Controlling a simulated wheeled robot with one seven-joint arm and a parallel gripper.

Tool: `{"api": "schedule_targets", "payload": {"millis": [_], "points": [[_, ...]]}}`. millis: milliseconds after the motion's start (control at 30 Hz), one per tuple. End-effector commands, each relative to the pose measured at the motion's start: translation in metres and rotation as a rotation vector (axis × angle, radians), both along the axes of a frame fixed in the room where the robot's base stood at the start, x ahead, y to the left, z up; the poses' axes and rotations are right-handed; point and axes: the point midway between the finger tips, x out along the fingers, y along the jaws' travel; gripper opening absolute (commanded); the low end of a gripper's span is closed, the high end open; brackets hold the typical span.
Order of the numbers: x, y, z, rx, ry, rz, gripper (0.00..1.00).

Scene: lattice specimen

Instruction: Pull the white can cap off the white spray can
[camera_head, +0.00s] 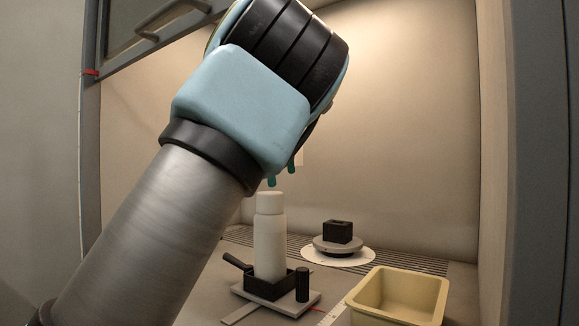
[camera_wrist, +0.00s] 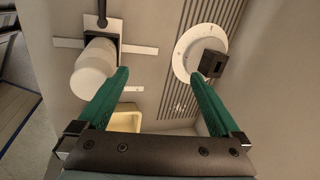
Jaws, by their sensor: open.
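The white spray can (camera_head: 270,247) stands upright in a dark square holder (camera_head: 302,276) on a light base plate. The white can cap (camera_head: 270,201) sits on top of the can. In the wrist view the cap (camera_wrist: 92,82) shows from above at the left, with part of the can (camera_wrist: 99,50) behind it. My gripper (camera_wrist: 159,78) is open and empty, with its green fingers spread. In the head view the green fingertips (camera_head: 281,176) show just above the cap, apart from it. In the wrist view the cap lies left of the left finger, not between the fingers.
A cream bin (camera_head: 357,299) stands at the front right. Behind it, a dark block (camera_head: 337,231) sits on a round grey piece over a white disc (camera_head: 368,257). A dark handle (camera_head: 236,261) and a short black post (camera_head: 302,285) flank the holder. Cabinet walls enclose the sides and back.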

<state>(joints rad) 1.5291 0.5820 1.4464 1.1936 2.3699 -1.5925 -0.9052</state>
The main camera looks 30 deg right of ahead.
Motion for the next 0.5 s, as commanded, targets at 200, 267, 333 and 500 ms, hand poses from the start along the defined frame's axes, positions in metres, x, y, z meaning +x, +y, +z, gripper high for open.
{"api": "schedule_targets", "payload": {"millis": [200,267,333,500], "points": [[-0.08,0.018,0.036,0.384,-0.108,0.098,1.0],[-0.09,0.021,0.043,0.425,-0.123,0.123,1.0],[-0.096,0.024,0.047,0.449,-0.132,0.143,1.0],[-0.095,0.029,0.033,0.458,-0.133,0.149,1.0]]}}
